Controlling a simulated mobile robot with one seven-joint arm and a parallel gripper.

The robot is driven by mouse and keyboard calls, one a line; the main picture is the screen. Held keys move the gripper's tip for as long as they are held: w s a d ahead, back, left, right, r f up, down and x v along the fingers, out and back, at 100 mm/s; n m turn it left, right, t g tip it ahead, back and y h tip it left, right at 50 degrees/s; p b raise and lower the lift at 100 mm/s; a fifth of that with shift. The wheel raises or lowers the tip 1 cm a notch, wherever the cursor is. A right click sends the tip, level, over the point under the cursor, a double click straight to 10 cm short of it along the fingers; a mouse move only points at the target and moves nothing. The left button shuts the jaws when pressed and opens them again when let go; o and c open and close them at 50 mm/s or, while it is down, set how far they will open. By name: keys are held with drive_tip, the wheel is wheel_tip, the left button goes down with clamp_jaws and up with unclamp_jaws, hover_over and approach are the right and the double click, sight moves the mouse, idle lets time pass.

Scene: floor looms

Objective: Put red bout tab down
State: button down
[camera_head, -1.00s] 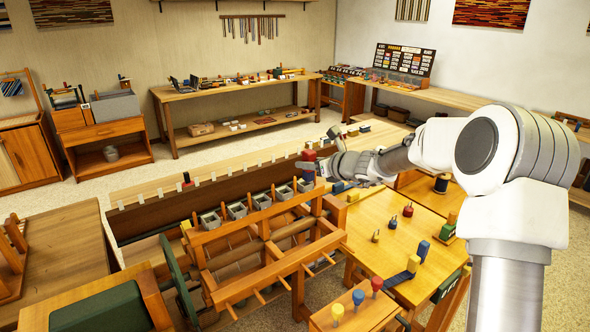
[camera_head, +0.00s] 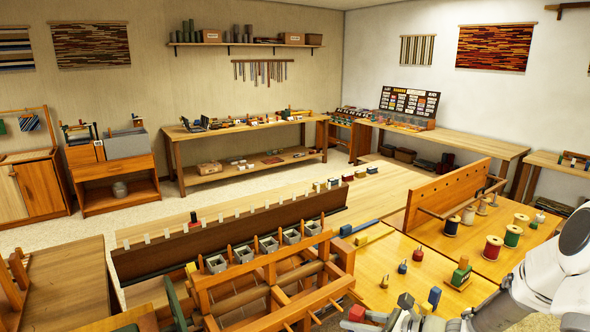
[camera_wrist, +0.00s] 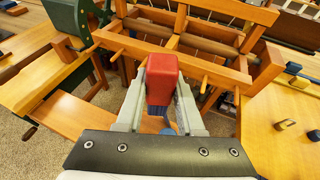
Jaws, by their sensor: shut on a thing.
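The red bout tab (camera_wrist: 162,78) is a red block held between the two fingers of my gripper (camera_wrist: 160,98) in the wrist view. My gripper is shut on it. Behind and below it is a bare wooden board (camera_wrist: 70,108), and a small blue piece (camera_wrist: 168,131) shows partly under the fingers. Whether the tab touches anything below cannot be told. In the head view the red tab (camera_head: 357,313) shows at the bottom edge, in front of the loom frame, with my gripper partly cut off there.
The wooden loom frame (camera_head: 260,270) stands close on the left. Spools, including a red one (camera_head: 492,247), stand farther right beside a pegged rack (camera_head: 450,195).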

drive_tip(key=shift+s+a+f, duration=0.15)
drive_tip(key=shift+s, duration=0.55)
drive_tip(key=shift+w+a+r+m+t+h, duration=0.25)
drive_tip(key=shift+a+m+t+h, duration=0.1)
drive_tip(key=shift+m+t+h, duration=0.2)
drive_tip(key=shift+a+r+m+t+h, duration=0.1)
drive_tip(key=shift+m+t+h, duration=0.5)
drive_tip(key=shift+m, duration=0.25)
drive_tip(key=shift+s+d+f+m+t+h, duration=0.1)
drive_tip(key=shift+d+f+m+t+h, duration=0.15)
drive_tip(key=shift+m+t+h, duration=0.25)
drive_tip(key=shift+s+d+f+m+t+h, duration=0.1)
drive_tip(key=shift+d+m+t+h, duration=0.1)
drive_tip(key=shift+m+t+h, duration=0.25)
drive_tip(key=shift+d, duration=0.2)
